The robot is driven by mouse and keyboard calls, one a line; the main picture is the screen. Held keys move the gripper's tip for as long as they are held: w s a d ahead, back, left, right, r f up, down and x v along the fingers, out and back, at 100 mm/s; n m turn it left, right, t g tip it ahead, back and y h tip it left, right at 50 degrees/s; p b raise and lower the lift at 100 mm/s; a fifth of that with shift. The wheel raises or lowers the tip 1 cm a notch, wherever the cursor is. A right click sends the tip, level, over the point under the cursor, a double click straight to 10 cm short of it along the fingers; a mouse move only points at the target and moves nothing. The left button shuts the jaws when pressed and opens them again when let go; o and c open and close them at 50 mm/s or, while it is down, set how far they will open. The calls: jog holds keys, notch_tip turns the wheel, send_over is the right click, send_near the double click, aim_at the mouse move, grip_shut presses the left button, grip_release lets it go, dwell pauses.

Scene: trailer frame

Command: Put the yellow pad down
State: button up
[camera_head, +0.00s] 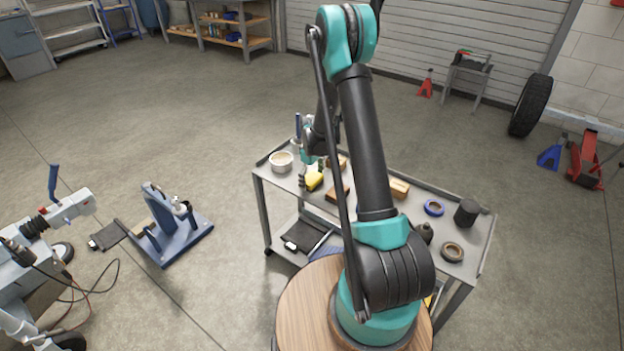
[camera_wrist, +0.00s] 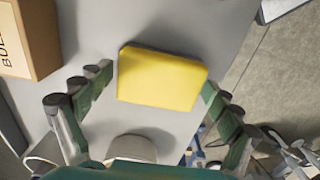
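The yellow pad (camera_head: 314,182) is at the left part of the grey cart's top (camera_head: 265,172). In the wrist view the yellow pad (camera_wrist: 162,79) lies slightly tilted between the two green fingers of my gripper (camera_wrist: 157,82). My gripper, also small in the head view (camera_head: 308,177), is open around the pad. A gap shows at the left finger; the right fingertip is close to the pad's right edge, and I cannot tell if it touches. The pad appears to rest on the grey surface; its underside is hidden.
A cream round container (camera_head: 281,162) stands left of the pad, and a cardboard box (camera_wrist: 32,38) is close by in the wrist view. A wooden block (camera_head: 399,189), a blue tape roll (camera_head: 434,208) and a black cylinder (camera_head: 467,212) are farther right. My arm hides the cart's middle.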

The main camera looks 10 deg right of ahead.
aim_at(312, 178)
dwell(0.3)
notch_tip(312, 178, up, 12)
jog(key=s+d+r+m+t, duration=0.15)
jog(key=s+r, duration=0.25)
jog(key=s, duration=0.4)
jog(key=s+d+r+m+t, duration=0.1)
jog(key=s+r+m, duration=0.25)
jog(key=s, duration=0.45)
jog(key=s+d+f+m+t, duration=0.1)
jog(key=s+m, duration=0.3)
jog(key=s, duration=1.1)
jog(key=shift+d+f, duration=0.3)
jog(key=shift+f, duration=0.05)
jog(key=shift+t, duration=0.25)
jog(key=shift+c, duration=0.2)
